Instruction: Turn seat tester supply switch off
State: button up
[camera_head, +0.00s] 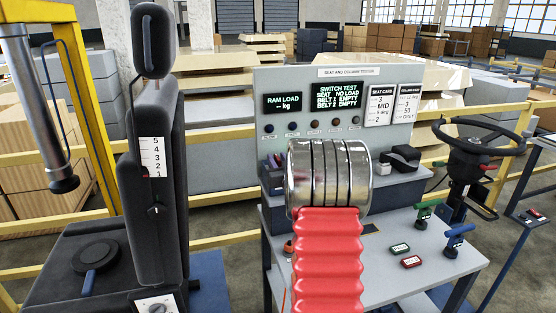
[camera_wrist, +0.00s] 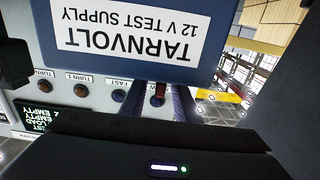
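The blue test supply box (camera_wrist: 140,25) fills the top of the wrist view, its white label upside down and reading TARNVOLT 12 V TEST SUPPLY. A small red part (camera_wrist: 160,88), apparently the switch lever, shows at the box's edge. My gripper (camera_wrist: 162,92) has its two bluish fingers on either side of this red part, with gaps visible; the fingertips are partly hidden by the box. I cannot tell the lever's tilt. In the head view, the box (camera_head: 272,181) stands on the tester's shelf, left of my silver and red arm, which hides part of the bench.
The tester panel (camera_head: 410,78) behind has lit displays (camera_head: 335,95) and a row of lamps. A black seat (camera_head: 158,180) stands left. A steering wheel (camera_head: 487,150) and small green and blue handled tools (camera_head: 458,237) are right. Yellow rails (camera_head: 225,240) run behind.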

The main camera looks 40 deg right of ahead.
jog(key=shift+w+d, duration=0.1)
jog(key=shift+w, duration=0.1)
jog(key=shift+c, duration=0.5)
grip_shut()
jog(key=shift+d, duration=0.1)
